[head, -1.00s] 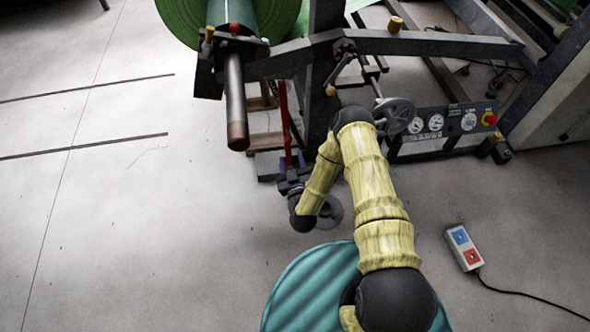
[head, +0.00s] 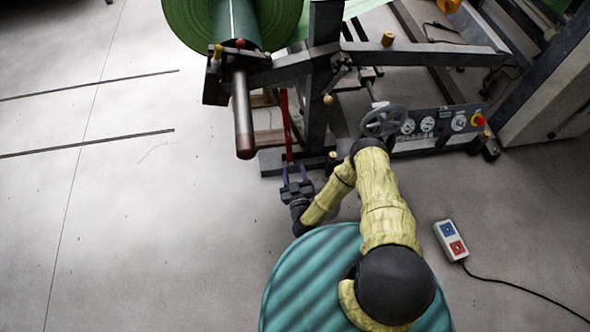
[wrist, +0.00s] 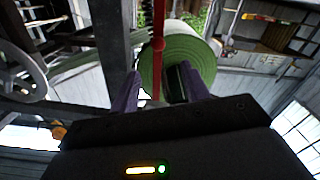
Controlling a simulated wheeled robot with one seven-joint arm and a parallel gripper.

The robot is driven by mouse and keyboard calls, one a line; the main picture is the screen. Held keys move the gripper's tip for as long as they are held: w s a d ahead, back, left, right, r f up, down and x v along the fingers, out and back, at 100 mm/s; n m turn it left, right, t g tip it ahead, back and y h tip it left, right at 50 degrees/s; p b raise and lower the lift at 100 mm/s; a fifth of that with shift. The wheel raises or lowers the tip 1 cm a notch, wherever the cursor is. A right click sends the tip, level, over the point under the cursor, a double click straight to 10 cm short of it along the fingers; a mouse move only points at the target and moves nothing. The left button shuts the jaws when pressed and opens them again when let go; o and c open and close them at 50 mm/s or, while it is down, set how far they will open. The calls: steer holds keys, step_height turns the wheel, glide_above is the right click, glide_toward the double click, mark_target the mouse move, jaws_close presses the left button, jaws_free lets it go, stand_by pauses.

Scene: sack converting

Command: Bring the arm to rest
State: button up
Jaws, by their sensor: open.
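My gripper (head: 290,178) is low in the middle of the head view, at the end of my folded arm. A red upright bar (head: 286,125) of the machine stands just beyond the fingertips in the head view. In the wrist view the red bar (wrist: 158,50) passes behind the gap between the fingers, and I cannot tell how close it is. The green roll (wrist: 182,60) shows beyond it.
The machine frame (head: 318,80) carries the green roll (head: 282,20) and a roller shaft (head: 243,115). A handwheel (head: 384,120) and gauge panel (head: 440,125) are to the right. A pendant control (head: 450,240) with a cable lies on the floor at right. The floor at left is clear.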

steer(key=shift+s, duration=0.5)
steer(key=w+r+n+g+y, duration=0.3)
steer(key=w+r+g+y, duration=0.1)
steer(key=w+r, duration=0.35)
step_height(320, 180, up, 9)
steer(key=w+d+g+h, duration=0.1)
steer(key=w+d+g, duration=0.15)
steer(key=g, duration=0.25)
steer(key=s+d+r+m+g+h, duration=0.2)
steer(key=s+d+r, duration=0.2)
steer(key=r, duration=0.2)
steer(key=s+d+r+m+g+h, duration=0.1)
steer(key=s+d+r+h, duration=0.1)
steer(key=s+d+r, duration=0.3)
steer(key=s+d+r+m+g+h+p, duration=0.1)
steer(key=s+r+m+g, duration=0.15)
steer(key=s+r, duration=0.4)
steer(key=s+d+r+m+g, duration=0.1)
steer(key=s+r+m, duration=0.2)
steer(key=s+r, duration=0.35)
steer(key=w+p+v, duration=0.2)
steer(key=p+v, duration=1.4)
steer(key=w+r+p+v, duration=0.1)
steer(key=w+p+v, duration=0.1)
steer(key=p+v, duration=1.3)
steer(key=p, duration=0.2)
steer(key=shift+w+a+r+p, duration=0.25)
steer(key=shift+a+r+p, duration=0.05)
steer(key=shift+a+r, duration=0.05)
